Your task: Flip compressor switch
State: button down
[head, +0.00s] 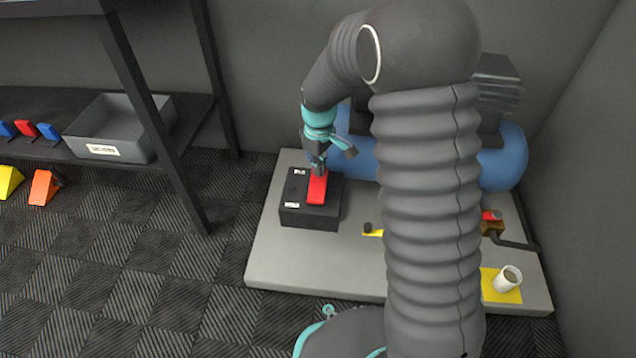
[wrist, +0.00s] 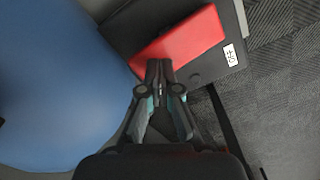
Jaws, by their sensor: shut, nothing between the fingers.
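The compressor switch is a red rocker (head: 316,191) on top of a black box (head: 308,216) with small white labels. The box stands on the left part of a grey platform. My gripper (head: 319,172) is shut and empty, pointing down at the far end of the red rocker. In the wrist view the closed fingertips (wrist: 159,67) are at the edge of the red rocker (wrist: 185,38); I cannot tell whether they touch it. The compressor's blue tank (head: 500,160) lies behind the box, and it fills the left of the wrist view (wrist: 55,85).
The grey platform (head: 270,262) also holds a white cup (head: 508,278) on a yellow patch and a red-handled valve (head: 491,216) at right. My arm hides its middle. A dark shelf with a grey bin (head: 115,128) stands at left. The checkered floor between is clear.

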jog(key=shift+f+b, duration=0.35)
jog(key=shift+f, duration=0.5)
dwell(0.4)
jog(key=shift+r, duration=0.1)
jog(key=shift+r+p, duration=2.65)
jog(key=shift+r, duration=0.8)
